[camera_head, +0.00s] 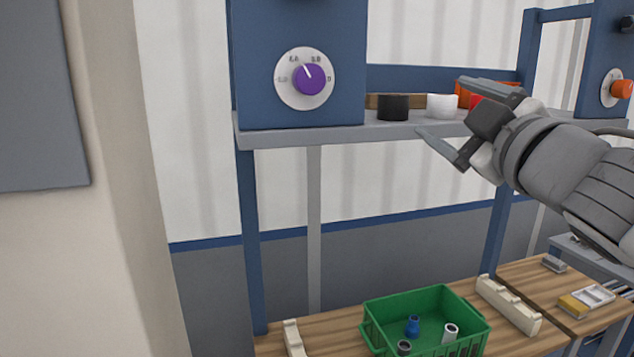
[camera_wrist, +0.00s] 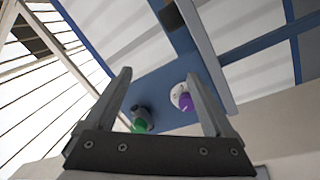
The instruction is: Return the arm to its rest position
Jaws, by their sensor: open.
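My gripper (camera_head: 441,113) is at the right in the head view, held in front of the grey shelf (camera_head: 300,136). Its two fingers are spread apart and hold nothing. In the wrist view the open gripper (camera_wrist: 160,92) shows both fingers, with a blue panel behind them carrying a purple knob (camera_wrist: 185,101) and a green knob (camera_wrist: 139,125). On the shelf, left of the gripper, stand a black cylindrical piece (camera_head: 393,107) and a white one (camera_head: 441,106). Red and orange items there are partly hidden behind my gripper.
Below, a green crate (camera_head: 372,329) holds several short pipe pieces on a wooden bench (camera_head: 330,328). Cream racks (camera_head: 508,305) flank it. A blue box with a purple dial (camera_head: 310,79) stands on the shelf's left. A beige post (camera_head: 110,200) fills the left side.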

